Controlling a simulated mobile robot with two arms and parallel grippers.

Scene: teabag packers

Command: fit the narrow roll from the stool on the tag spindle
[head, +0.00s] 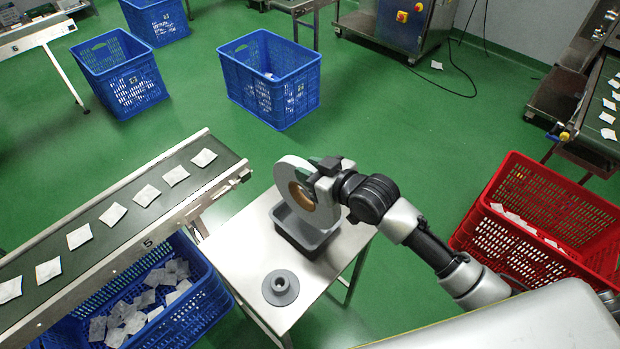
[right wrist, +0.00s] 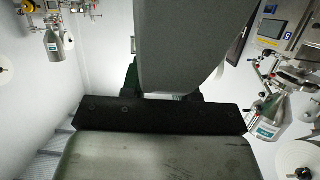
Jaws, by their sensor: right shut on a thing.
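The narrow roll (head: 322,212) is a pale ring with a brown core. It is upright, above the grey tray on the steel stool (head: 243,238). My right gripper (head: 326,174) is shut on the roll's upper right rim. In the right wrist view the roll (right wrist: 185,50) is a large grey shape between the dark fingers. Whether the roll still touches the tray is unclear. My left gripper is not in view. I cannot make out the tag spindle for certain in either view.
A grey tray (head: 290,230) and a grey flanged hub (head: 281,287) stand on the stool. A conveyor (head: 110,240) with teabags runs at the left, a blue crate (head: 200,315) below it. A red crate (head: 520,250) stands at the right.

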